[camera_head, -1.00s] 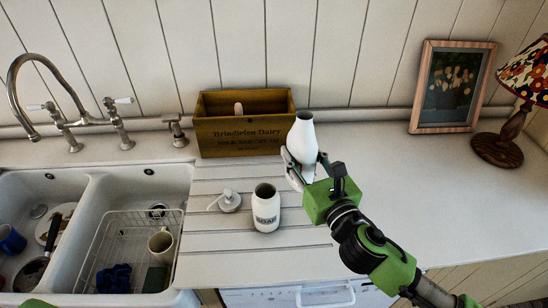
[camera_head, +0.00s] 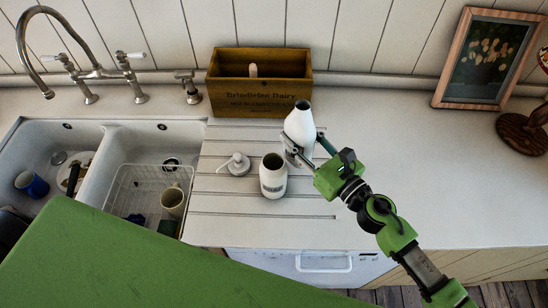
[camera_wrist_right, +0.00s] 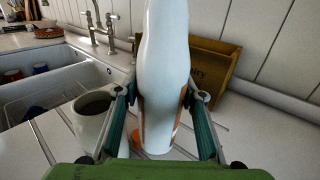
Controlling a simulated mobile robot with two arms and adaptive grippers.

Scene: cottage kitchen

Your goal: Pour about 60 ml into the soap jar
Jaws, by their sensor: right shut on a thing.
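The white soap jar (camera_head: 273,182) stands upright and open on the grooved drainboard, with a dark mouth. In the right wrist view the jar (camera_wrist_right: 92,125) is left of the bottle. My right gripper (camera_head: 303,150) is shut on a white bottle (camera_head: 299,124), behind and right of the jar and apart from it. The bottle's open mouth faces up. In the right wrist view the bottle (camera_wrist_right: 163,70) stands between both fingers, with orange near its base. I cannot tell whether its base touches the counter. My left gripper is out of view.
The pump top (camera_head: 236,165) lies left of the jar. A wooden crate (camera_head: 260,105) stands behind. A sink (camera_head: 90,195) with a rack and mugs is at left. The counter right of my right arm is clear (camera_head: 420,150). A picture frame (camera_head: 485,58) and lamp base (camera_head: 522,134) stand there.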

